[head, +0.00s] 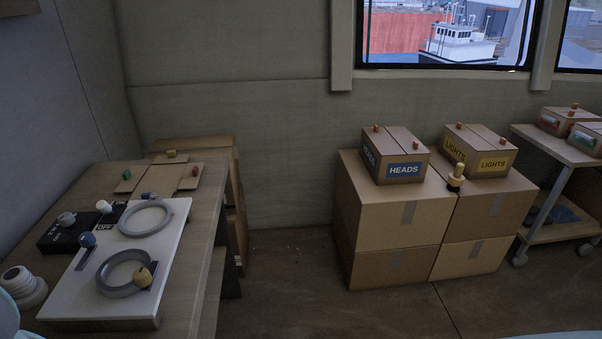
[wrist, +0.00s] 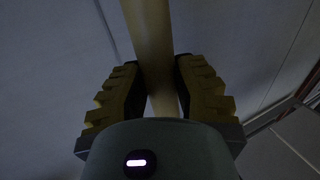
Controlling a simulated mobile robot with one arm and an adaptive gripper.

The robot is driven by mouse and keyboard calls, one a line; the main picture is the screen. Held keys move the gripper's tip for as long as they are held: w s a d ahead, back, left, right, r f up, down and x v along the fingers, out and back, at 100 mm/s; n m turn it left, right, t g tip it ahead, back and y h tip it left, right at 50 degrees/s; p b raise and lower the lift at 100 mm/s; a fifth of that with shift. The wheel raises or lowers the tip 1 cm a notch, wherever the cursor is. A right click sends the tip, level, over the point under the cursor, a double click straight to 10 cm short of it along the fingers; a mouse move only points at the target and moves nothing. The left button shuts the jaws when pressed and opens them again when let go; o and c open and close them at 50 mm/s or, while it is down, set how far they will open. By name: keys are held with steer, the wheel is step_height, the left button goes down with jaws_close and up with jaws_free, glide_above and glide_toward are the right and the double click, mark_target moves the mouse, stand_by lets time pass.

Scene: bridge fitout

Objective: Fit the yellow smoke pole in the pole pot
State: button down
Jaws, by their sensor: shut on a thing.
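In the wrist view, my gripper (wrist: 158,80) is shut on a pale yellow pole (wrist: 149,35). The pole passes between the two ridged finger pads and runs out of the top of the view. Both of its ends are out of sight. My gripper and the pole do not show in the head view. I cannot pick out the pole pot for certain in either view.
A bench (head: 205,270) on the left bears a white board (head: 65,300) with two grey rings, and a white stepped round fitting (head: 22,288). Stacked cartons (head: 395,225) carry boxes marked HEADS (head: 404,170) and LIGHTS (head: 490,163). A trolley (head: 562,150) stands at right. Floor between is clear.

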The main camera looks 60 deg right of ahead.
steer(key=shift+f, duration=0.1)
steer(key=c, duration=0.8)
jaws_free()
steer(key=shift+d, duration=0.1)
steer(key=v, duration=0.7)
steer(key=shift+s+d, duration=0.1)
steer(key=shift+d, duration=0.1)
stand_by(0.8)
